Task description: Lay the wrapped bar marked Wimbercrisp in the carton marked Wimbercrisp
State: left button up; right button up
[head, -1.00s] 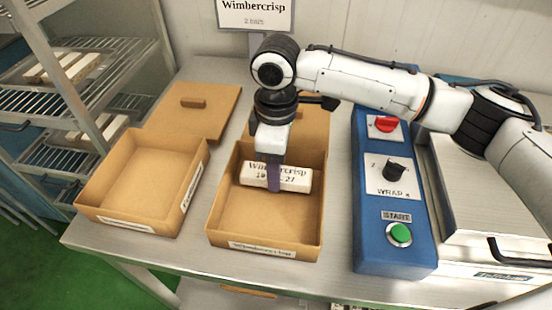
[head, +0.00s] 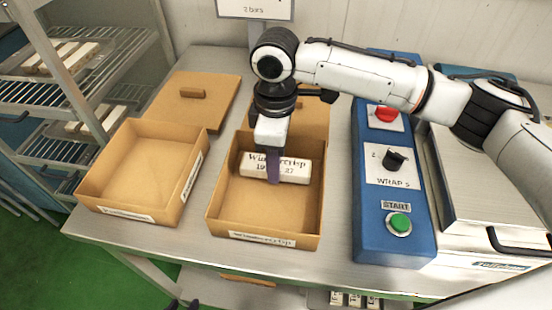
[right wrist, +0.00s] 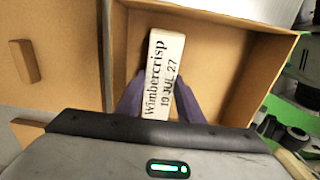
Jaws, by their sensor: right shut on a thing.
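The white wrapped bar (head: 296,170) is marked Wimbercrisp, with a date under the name. It also shows in the right wrist view (right wrist: 165,65). My right gripper (head: 273,168) points down with its purple fingers shut on the bar's sides. The bar is inside the outline of the open brown carton (head: 265,215), toward its far side. Whether it touches the carton floor I cannot tell. The carton's front label (head: 262,239) seems to read Wimbercrisp. Small dark tips at the bottom edge look like my left gripper (head: 183,303); its jaws are unclear.
A second open carton (head: 140,165), empty, stands to the left with a lid (head: 195,110) behind it. Another lid lies behind the labelled carton. A blue control panel (head: 393,165) and a wrapping machine stand right. A wire rack (head: 75,75) stands left.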

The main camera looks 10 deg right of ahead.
jog(key=shift+f, duration=0.6)
dwell(0.9)
jog(key=o, duration=1.6)
jog(key=shift+r, duration=0.1)
jog(key=shift+r, duration=3.95)
jog(key=shift+f, duration=0.1)
